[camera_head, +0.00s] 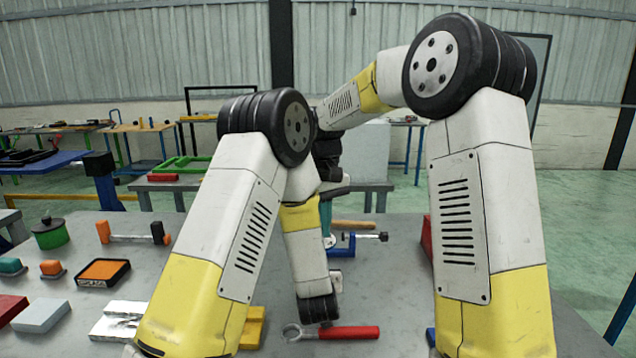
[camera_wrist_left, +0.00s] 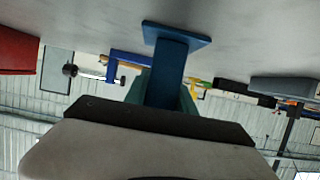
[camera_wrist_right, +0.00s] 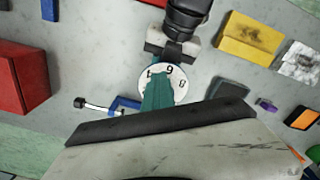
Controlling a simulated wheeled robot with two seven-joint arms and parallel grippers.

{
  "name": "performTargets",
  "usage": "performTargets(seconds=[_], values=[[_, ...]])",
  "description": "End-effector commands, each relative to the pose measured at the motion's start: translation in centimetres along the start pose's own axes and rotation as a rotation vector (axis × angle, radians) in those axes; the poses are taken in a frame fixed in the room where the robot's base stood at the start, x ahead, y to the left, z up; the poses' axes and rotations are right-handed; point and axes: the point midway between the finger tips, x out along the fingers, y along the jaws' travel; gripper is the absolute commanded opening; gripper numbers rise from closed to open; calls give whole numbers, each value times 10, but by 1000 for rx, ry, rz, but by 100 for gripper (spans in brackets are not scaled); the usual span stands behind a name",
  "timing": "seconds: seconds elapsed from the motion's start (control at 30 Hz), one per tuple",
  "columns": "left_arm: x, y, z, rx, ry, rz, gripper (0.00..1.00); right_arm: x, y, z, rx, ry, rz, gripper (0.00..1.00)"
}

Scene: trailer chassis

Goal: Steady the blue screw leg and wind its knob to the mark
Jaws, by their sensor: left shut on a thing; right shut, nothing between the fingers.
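The blue screw leg (camera_wrist_left: 167,72) shows in the left wrist view as a column with a flat square foot (camera_wrist_left: 178,34). My left gripper (camera_wrist_left: 166,88) is shut on the column, with teal fingers on both sides. In the right wrist view the leg's white round knob (camera_wrist_right: 178,82) has numbers on its face. My right gripper (camera_wrist_right: 159,80) has its teal fingers shut over the knob; I cannot tell whether they touch it. In the head view my right gripper (camera_head: 327,220) points down by the knob (camera_head: 330,241). The leg is mostly hidden there. The mark cannot be made out.
A blue clamp (camera_head: 347,246) and a wooden handle (camera_head: 352,224) lie near the leg. A red-handled wrench (camera_head: 345,332) lies in front. A red block (camera_head: 427,238) stands to the right, a yellow block (camera_head: 253,328) to the left. Tools and blocks crowd the table's left side.

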Motion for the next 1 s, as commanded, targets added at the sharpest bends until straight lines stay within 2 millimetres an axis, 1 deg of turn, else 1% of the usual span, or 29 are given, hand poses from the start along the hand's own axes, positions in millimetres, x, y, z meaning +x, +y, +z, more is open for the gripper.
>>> performTargets(seconds=[0.1,0.4,0.8,1.0], values=[[0,2,0,2,0,4,0,0,-6,-1,-3,3,-2,0],[0,2,0,3,0,5,0,-1,-13,-4,-4,5,-2,0],[-1,3,0,3,-1,7,0,-1,-13,-5,-3,7,-2,0],[-1,3,1,3,-1,7,0,-1,-15,0,-3,6,-1,0]])
